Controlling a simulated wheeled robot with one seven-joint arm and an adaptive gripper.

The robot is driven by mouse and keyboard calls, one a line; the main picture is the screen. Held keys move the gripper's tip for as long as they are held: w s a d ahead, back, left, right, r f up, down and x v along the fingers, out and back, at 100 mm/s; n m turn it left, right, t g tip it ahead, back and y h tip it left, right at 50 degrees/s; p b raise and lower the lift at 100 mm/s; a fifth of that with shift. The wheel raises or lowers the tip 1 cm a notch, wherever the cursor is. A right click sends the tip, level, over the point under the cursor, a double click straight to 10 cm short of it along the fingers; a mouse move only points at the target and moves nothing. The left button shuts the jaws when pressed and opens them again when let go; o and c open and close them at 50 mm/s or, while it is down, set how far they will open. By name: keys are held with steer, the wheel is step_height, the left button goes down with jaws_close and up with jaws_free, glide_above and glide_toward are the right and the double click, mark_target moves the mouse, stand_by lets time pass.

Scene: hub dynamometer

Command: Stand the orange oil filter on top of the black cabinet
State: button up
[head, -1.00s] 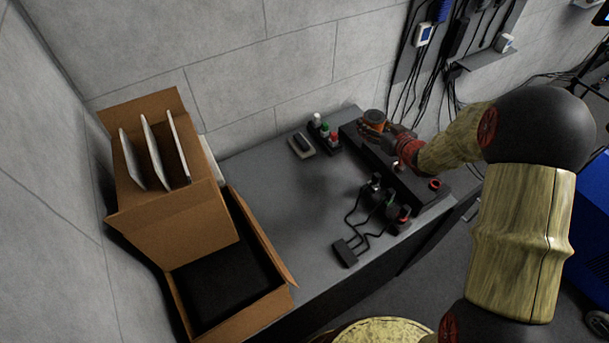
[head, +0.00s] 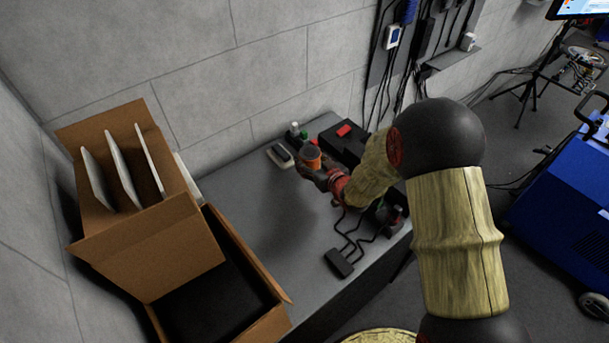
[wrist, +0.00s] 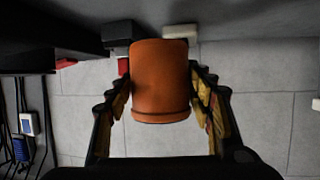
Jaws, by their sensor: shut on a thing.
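The orange oil filter (head: 312,155) is a short cylinder, held roughly upright in my gripper (head: 313,172). In the wrist view the filter (wrist: 160,82) fills the space between the two fingers, which press on its sides. The black cabinet (head: 275,222) is long and low with a dark grey top, standing against the wall. My gripper is over its far part, left of a black box. The filter appears to be above the top; the gap beneath it is hidden. My arm hides part of the cabinet's right side.
An open carton (head: 215,318) and a carton with white panels (head: 150,240) stand at left. The black box (head: 340,138) bears a red item. A small light device (head: 280,156) is close behind the filter. A cabled black block (head: 339,262) lies in front. The middle top is bare.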

steer(key=shift+s+a+f, duration=0.15)
steer(key=shift+a+f, duration=0.3)
steer(key=shift+f, duration=0.1)
steer(key=shift+s+a+f, duration=0.15)
steer(key=shift+a+f, duration=0.3)
steer(key=shift+f, duration=0.1)
steer(key=shift+a+f+b, duration=0.1)
steer(key=shift+f+b, duration=0.35)
steer(key=shift+f, duration=1.05)
steer(key=shift+f, duration=0.2)
steer(key=o, duration=1.4)
